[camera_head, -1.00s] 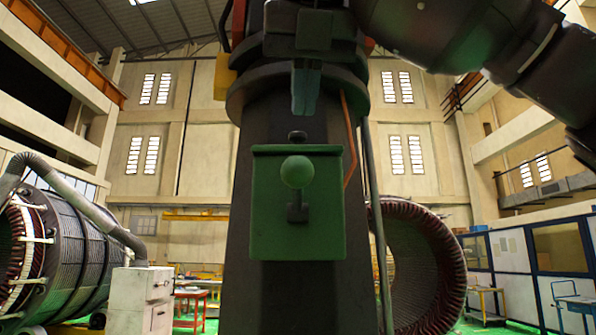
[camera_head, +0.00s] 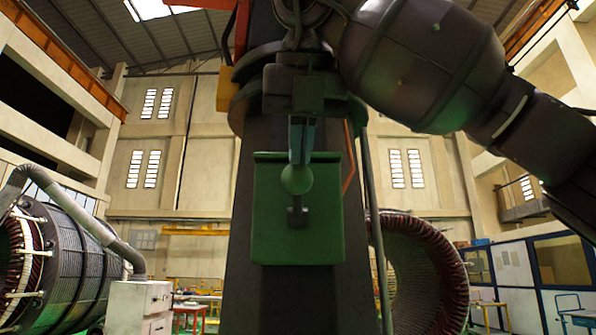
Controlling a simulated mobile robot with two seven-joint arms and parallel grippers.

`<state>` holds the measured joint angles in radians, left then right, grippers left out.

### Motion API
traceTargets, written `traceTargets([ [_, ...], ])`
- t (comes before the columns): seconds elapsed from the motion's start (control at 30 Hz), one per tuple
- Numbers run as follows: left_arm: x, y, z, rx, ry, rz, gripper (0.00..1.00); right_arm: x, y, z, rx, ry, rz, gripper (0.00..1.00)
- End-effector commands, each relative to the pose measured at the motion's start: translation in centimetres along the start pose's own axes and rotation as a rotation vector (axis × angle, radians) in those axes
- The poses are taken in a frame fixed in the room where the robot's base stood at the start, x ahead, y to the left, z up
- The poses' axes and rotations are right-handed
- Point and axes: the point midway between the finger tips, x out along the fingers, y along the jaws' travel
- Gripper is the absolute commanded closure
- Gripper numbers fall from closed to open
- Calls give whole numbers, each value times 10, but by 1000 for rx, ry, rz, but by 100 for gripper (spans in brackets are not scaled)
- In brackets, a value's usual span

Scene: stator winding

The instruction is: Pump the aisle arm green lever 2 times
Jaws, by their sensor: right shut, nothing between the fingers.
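The green lever shows as a round green knob (camera_head: 297,180) on a short dark stem, at the front of a green box (camera_head: 297,235). The box is fixed to a tall dark column. My right gripper (camera_head: 301,158) hangs fingers down from the top of the picture, in front of the column. Its fingers are together with nothing between them. Their tips are right at the top of the knob in the picture; I cannot tell whether they touch it. The gripper hides part of the column above the box. My left gripper is not in view.
A thin vertical pipe (camera_head: 377,240) and an orange cable run along the column's right side. A large ring-shaped stator (camera_head: 425,270) stands behind to the right, and a large ribbed cylinder (camera_head: 75,265) to the left. A pale cabinet (camera_head: 138,305) stands at lower left.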

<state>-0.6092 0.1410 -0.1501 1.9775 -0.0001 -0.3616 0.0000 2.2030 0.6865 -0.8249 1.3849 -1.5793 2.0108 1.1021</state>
Motion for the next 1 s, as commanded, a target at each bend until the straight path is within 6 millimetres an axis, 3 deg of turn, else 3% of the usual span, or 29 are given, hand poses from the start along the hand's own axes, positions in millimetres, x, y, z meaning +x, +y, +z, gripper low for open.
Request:
traceTargets([
  [0.23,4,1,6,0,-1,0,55,14,-1,-3,7,7,-8,100],
  [0.6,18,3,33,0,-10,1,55,43,-2,-24,8,8,-8,100],
  [1.0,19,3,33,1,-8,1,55,42,-2,-25,8,6,-7,100],
])
